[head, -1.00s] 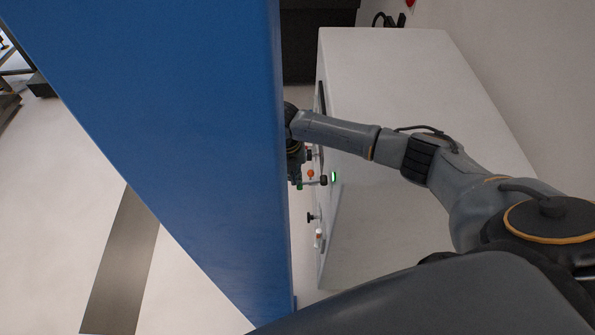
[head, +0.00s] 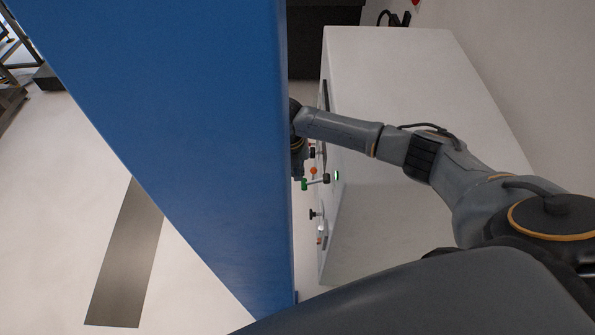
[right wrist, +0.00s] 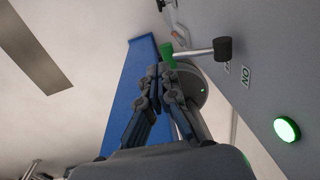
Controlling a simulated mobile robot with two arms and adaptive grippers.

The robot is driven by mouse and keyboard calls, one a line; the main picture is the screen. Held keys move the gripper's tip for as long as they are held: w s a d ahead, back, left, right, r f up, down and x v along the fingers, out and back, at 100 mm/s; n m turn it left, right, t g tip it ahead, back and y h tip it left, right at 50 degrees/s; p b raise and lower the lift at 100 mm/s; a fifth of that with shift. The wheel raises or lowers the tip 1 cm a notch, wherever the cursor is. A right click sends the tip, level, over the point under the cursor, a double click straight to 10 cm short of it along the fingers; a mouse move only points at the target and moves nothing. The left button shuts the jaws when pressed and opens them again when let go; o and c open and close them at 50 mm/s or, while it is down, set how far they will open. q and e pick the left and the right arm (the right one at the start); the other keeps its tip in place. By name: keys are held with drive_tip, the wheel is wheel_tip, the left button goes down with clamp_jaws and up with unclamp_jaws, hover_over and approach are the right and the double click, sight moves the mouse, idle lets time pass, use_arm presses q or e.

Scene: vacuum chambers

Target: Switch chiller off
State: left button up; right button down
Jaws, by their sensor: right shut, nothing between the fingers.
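The chiller is the white cabinet (head: 400,110) on the right in the head view. Its front carries a lever with a green end (head: 304,184), a metal rod and a black knob (head: 326,179). A lit green lamp (head: 337,175) is beside it. In the right wrist view the lever's green end (right wrist: 167,54) is just beyond the fingertips, and its black knob (right wrist: 223,49) points right, near an "ON" label (right wrist: 246,77). My right gripper (right wrist: 165,80) is shut and empty, close to the lever; contact cannot be told. In the head view it is mostly hidden behind the blue panel.
A tall blue panel (head: 190,130) stands close to the left of the chiller front, leaving a narrow gap for my right arm. An orange part (head: 313,170) and a black knob (head: 315,214) also stick out from the front. The floor at left is open.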

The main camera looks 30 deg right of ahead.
wheel_tip(320, 180, up, 12)
drive_tip(key=a, duration=0.1)
drive_tip(key=shift+w, duration=0.3)
drive_tip(key=shift+a+f, duration=0.1)
idle(0.5)
